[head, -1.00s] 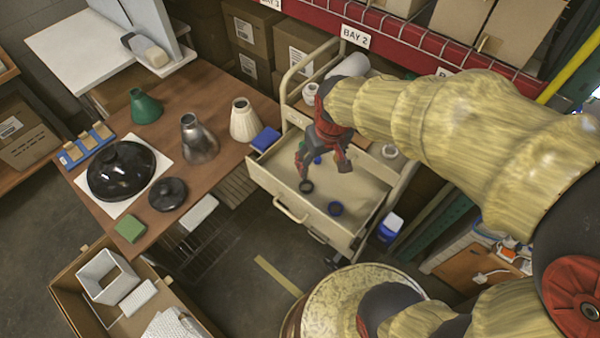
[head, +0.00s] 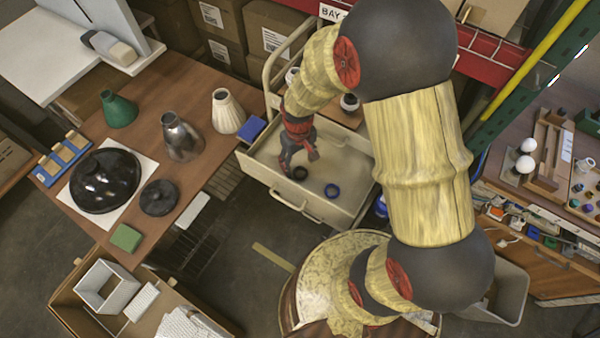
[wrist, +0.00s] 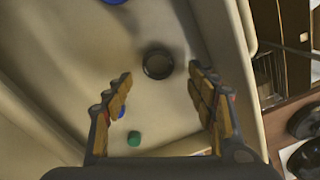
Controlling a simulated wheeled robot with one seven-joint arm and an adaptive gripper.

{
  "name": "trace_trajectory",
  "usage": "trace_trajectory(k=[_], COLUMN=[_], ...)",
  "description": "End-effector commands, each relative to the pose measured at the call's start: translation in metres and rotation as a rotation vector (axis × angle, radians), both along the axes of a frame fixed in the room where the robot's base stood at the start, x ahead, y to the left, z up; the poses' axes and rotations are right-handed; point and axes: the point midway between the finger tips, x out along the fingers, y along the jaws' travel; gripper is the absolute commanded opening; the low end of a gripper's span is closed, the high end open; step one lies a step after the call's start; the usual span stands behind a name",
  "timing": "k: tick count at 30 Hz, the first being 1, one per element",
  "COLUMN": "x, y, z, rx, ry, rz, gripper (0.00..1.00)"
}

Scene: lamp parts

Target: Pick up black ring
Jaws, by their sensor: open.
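The black ring (head: 300,173) lies flat in the open drawer (head: 262,167), near its front wall. In the wrist view the black ring (wrist: 158,64) lies on the drawer floor, just beyond the fingertips and between their lines. My gripper (head: 298,166) is open and empty and hangs over the drawer. In the wrist view its two padded fingers (wrist: 160,80) are spread apart, with the ring clear of both.
In the wrist view a green piece (wrist: 134,138) and a small blue piece lie between the fingers. The drawer walls stand close around. A brown table (head: 188,85) with lamp shades is at left.

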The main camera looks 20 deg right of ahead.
Motion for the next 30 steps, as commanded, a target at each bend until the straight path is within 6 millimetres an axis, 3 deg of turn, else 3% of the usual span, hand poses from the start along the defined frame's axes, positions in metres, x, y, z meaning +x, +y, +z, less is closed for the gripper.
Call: trace_trajectory(k=[3, 8, 15, 30], x=[-0.001, -0.001, 0.000, -0.001], y=[-0.003, -0.003, -0.003, -0.003], z=[-0.021, -0.039, -0.039, -0.039], rx=[0.000, 0.000, 0.000, 0.000], ry=[0.002, 0.001, 0.000, 0.001], rz=[-0.002, -0.001, 0.000, 0.000], gripper=[0.57, 0.57, 0.56, 0.28])
